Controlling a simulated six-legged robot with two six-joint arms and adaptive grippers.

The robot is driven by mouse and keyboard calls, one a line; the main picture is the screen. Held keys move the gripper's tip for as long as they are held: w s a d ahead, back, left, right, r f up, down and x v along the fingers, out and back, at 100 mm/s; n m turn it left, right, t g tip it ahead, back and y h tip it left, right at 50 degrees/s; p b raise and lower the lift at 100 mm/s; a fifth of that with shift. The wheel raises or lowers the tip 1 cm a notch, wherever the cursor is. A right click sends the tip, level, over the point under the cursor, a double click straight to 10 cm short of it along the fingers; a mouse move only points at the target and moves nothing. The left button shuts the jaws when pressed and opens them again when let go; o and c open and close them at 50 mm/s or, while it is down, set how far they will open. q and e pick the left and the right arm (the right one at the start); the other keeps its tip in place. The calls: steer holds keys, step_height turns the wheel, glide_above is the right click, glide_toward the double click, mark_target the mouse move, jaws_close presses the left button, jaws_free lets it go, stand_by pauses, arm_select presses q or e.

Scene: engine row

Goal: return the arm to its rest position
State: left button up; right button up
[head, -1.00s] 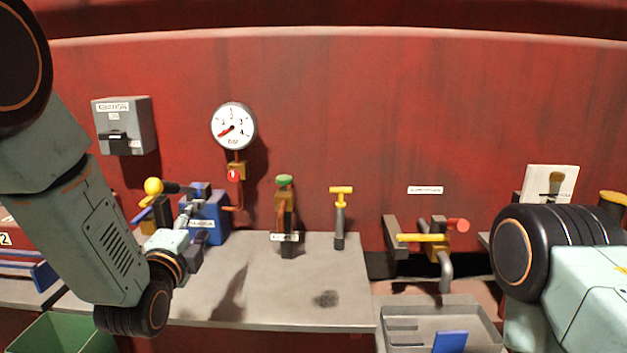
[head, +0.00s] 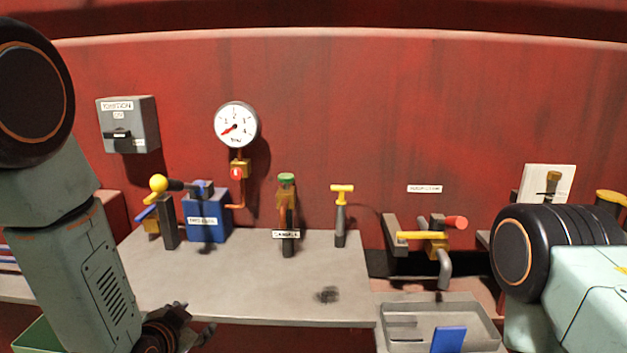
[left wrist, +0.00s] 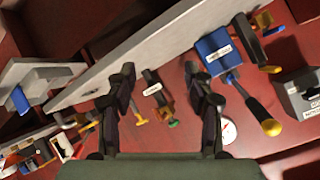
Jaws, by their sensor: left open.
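My left arm comes in from the left of the head view and bends down toward the lower edge. My left gripper (head: 190,335) is low at the front edge of the grey bench (head: 235,285), partly cut off by the frame and apart from the fittings. In the left wrist view my left gripper (left wrist: 158,80) has its two dark fingers wide apart with nothing held between them. My right arm shows only as links at the right edge of the head view; its gripper is out of sight.
On the bench stand a blue box (head: 208,222) with a yellow-knobbed lever (head: 158,184), a green-topped valve (head: 287,190) and a yellow T-handle (head: 342,200). A grey tray (head: 405,330) holds a blue piece (head: 449,340). A green bin (head: 38,338) is at lower left. The bench middle is clear.

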arm_select(q)
steer(key=s+f+n+g, duration=0.2)
steer(key=s+f+g, duration=0.2)
steer(key=s+f, duration=0.3)
steer(key=s+f+n+g, duration=0.3)
steer(key=s+f, duration=0.4)
steer(key=s, duration=1)
steer(key=s+f+n+g, duration=0.2)
steer(key=s+f+g, duration=0.2)
steer(key=s+f, duration=0.3)
steer(key=s, duration=0.5)
steer(key=shift+a+g, duration=0.2)
steer(key=shift+g, duration=0.2)
